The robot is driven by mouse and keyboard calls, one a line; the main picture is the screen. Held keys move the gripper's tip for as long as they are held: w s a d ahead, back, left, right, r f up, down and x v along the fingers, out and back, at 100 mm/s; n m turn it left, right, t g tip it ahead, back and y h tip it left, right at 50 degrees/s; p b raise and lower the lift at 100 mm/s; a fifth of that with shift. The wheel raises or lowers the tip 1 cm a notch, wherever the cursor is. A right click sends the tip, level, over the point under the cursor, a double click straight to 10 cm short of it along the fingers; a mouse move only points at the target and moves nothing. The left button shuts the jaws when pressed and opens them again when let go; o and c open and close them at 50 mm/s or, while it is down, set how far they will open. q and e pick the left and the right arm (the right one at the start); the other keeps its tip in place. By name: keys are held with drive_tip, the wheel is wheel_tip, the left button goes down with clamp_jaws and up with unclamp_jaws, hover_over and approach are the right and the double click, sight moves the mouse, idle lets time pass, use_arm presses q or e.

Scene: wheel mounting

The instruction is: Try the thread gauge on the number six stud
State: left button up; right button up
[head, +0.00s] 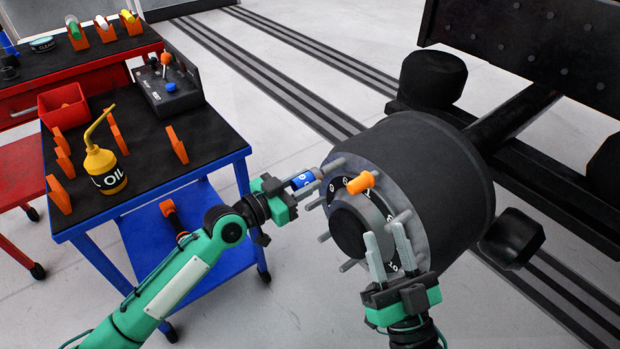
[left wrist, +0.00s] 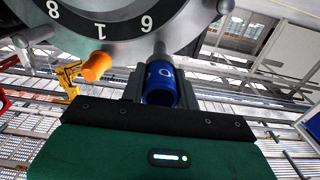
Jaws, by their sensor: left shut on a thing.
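The gauge is in line with a stud (head: 334,165) beside the printed 6 (left wrist: 146,23). I cannot tell whether the gauge is around the stud's end or just in front of it. An orange cap (head: 361,182) sits on the stud by the 1. My right gripper (head: 388,243) is open and empty in front of the hub's lower part.
Several bare studs (head: 403,216) stick out around the hub. A blue-framed cart (head: 150,140) at left carries a yellow oil can (head: 104,168), orange holders, a red bin (head: 63,105) and a control box (head: 168,85). Floor between cart and hub is clear.

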use_arm(q)
drive_tip(key=shift+b+v, duration=0.35)
drive_tip(key=shift+v, duration=2.1)
